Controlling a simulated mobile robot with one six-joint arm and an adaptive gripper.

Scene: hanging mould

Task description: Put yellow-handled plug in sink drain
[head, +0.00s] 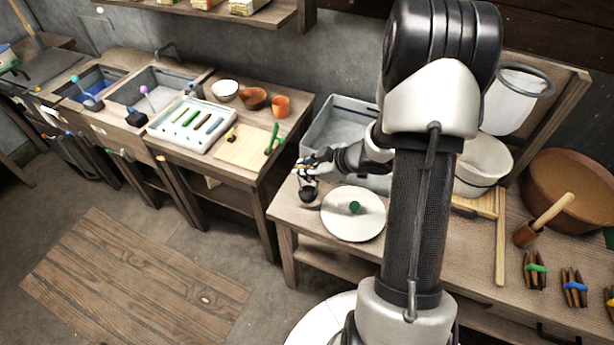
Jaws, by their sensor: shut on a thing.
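My gripper (309,178) is over the left end of the near wooden bench, shut on a small dark rounded thing (308,194), which seems to be the plug. A little yellow shows among the fingers, but the handle is mostly hidden by them. I cannot tell whether the plug touches the bench top. A grey sink basin (324,128) stands just behind my gripper, partly hidden by my arm. Its drain is not visible. Another grey basin (172,82) is set in the counter at the far left, and its drain cannot be made out either.
A round pale lid (369,222) with a green knob lies right of my gripper. A white tub (481,163), a brown bowl (568,184) and bundled sticks (535,270) fill the right side. The left table holds a tray (163,132), bowls and an orange cup (280,106).

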